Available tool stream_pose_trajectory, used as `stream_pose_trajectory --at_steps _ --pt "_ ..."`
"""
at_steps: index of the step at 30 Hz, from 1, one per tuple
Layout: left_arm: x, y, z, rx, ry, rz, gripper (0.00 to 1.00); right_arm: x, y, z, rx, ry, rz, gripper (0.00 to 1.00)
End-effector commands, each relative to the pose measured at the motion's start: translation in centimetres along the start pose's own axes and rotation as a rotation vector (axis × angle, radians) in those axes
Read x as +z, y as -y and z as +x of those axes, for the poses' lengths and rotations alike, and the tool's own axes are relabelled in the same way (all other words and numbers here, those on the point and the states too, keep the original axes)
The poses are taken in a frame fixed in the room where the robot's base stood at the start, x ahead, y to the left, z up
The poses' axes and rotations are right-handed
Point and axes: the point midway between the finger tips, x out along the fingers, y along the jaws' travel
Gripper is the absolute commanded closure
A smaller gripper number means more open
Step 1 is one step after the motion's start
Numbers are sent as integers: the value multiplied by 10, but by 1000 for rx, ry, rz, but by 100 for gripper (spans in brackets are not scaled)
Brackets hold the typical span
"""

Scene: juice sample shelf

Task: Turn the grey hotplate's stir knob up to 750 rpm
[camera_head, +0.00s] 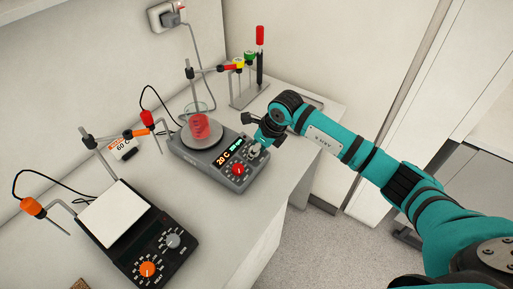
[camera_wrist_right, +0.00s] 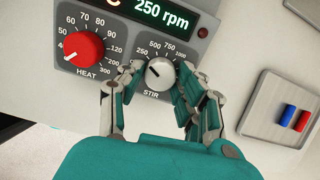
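The grey hotplate (camera_head: 208,150) stands on the counter with a beaker of red liquid (camera_head: 200,128) on its round plate. Its display reads 20 C in the head view, and 250 rpm (camera_wrist_right: 161,15) in the right wrist view. My right gripper (camera_wrist_right: 158,78) has one finger on each side of the stir knob. Whether the fingers touch it, I cannot tell. My left gripper is not in view.
A black hotplate (camera_head: 138,235) with a white top stands nearer at the left. A small tray with a blue and a red item (camera_wrist_right: 292,115) lies to the right. Bare counter (camera_head: 225,210) lies in front.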

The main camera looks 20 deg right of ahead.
Motion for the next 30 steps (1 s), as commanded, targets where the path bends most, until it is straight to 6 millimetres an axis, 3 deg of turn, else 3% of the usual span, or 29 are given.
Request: stream_pose_trajectory --at_steps 1,7,20,30 --pt "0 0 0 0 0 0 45 0 0 0 0 0 0 74" --pt "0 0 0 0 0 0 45 0 0 0 0 0 0 100" --pt "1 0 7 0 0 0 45 0 0 1 -9 1 93 100" --pt "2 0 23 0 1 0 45 0 0 2 -31 2 372 100"
